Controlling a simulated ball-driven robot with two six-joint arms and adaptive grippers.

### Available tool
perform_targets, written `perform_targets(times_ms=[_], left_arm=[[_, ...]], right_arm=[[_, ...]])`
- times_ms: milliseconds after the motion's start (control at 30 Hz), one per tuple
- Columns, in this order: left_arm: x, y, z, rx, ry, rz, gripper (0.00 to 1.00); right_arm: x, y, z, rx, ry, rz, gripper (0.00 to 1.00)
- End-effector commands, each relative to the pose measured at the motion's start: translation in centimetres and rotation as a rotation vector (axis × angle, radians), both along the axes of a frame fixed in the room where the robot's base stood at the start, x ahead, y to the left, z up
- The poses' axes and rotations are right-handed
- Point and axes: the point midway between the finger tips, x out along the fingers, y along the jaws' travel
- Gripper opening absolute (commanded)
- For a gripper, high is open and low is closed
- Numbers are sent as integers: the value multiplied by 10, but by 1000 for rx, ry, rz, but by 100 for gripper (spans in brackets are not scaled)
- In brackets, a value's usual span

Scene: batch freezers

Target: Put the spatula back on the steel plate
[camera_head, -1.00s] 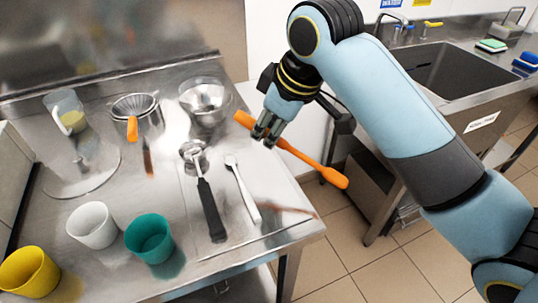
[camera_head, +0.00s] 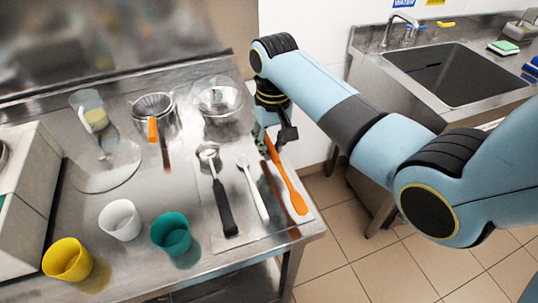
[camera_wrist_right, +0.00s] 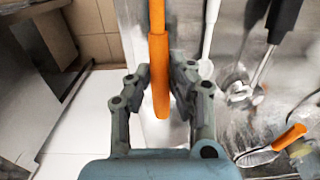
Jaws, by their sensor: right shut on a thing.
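The orange spatula (camera_head: 286,180) is held in my right gripper (camera_head: 268,148), which is shut on its handle. In the head view its broad end points toward the front right edge of the table, over the right side of the steel plate (camera_head: 247,236). Its dark reflection lies apart from it, so it appears a little above the surface. In the right wrist view the spatula handle (camera_wrist_right: 158,60) runs between the two fingers (camera_wrist_right: 160,85). A black-handled scoop (camera_head: 223,205) and a white spoon (camera_head: 253,190) lie on the plate, left of the spatula. My left gripper is not in view.
White (camera_head: 120,220), teal (camera_head: 171,232) and yellow (camera_head: 68,259) cups stand at the front left. A strainer pot (camera_head: 153,108), steel bowl (camera_head: 219,103) and jug (camera_head: 88,108) stand behind. A sink (camera_head: 455,75) is at the right, beyond a floor gap.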

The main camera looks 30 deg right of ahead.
Motion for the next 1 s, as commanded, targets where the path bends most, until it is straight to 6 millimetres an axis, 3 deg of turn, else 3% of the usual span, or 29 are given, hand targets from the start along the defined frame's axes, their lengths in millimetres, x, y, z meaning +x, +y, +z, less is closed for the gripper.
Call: perform_targets(times_ms=[167, 433, 767, 800, 1000], left_arm=[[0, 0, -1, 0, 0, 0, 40], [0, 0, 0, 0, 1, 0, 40], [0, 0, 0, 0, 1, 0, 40], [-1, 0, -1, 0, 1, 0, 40], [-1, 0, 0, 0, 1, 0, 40]], right_arm=[[10, 1, -9, 0, 2, 1, 0], [9, 1, -44, 0, 2, 1, 0], [9, 1, -48, 0, 0, 2, 0], [9, 1, -49, 0, 0, 2, 20], [9, 1, -48, 0, 0, 2, 42]])
